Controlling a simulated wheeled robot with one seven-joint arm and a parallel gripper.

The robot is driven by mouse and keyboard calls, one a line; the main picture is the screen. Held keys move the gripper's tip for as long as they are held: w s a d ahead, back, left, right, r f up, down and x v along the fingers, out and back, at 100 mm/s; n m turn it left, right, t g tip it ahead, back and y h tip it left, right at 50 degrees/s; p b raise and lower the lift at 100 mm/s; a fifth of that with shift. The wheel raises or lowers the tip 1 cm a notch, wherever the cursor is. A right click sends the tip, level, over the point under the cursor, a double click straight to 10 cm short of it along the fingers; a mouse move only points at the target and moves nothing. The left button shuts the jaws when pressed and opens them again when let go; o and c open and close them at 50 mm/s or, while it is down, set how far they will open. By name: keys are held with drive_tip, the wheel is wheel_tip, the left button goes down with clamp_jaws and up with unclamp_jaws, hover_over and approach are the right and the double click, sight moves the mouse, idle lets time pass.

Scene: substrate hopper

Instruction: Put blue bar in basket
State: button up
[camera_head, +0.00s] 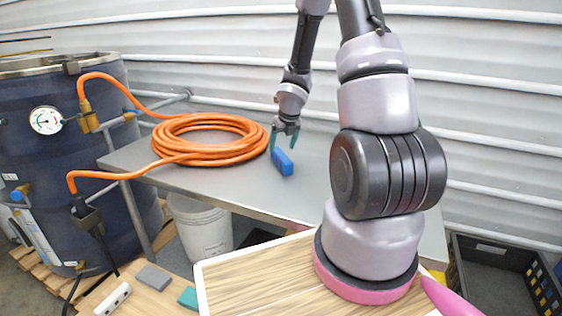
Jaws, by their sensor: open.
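A blue bar (282,162) lies on the grey metal table (233,187), just right of the orange hose coil. My gripper (284,139) points down over the bar's far end, with its teal fingers apart. The fingertips are close to the bar; I cannot tell whether they touch it or straddle it. A dark crate-like basket (490,251) stands at the lower right, beyond my arm base, partly cut off by the picture's edge. I cannot tell for sure that it is the task's basket.
The coiled orange hose (210,139) lies left of the bar and runs to a dark blue drum (60,160) with a gauge. A white bucket (203,230) stands under the table. The table right of the bar looks clear. A corrugated wall stands behind.

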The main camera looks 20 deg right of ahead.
sight(281, 154)
drive_tip(key=shift+x, duration=3.2)
drive_tip(key=shift+s+d+f, duration=0.1)
drive_tip(key=shift+s, duration=0.1)
clamp_jaws()
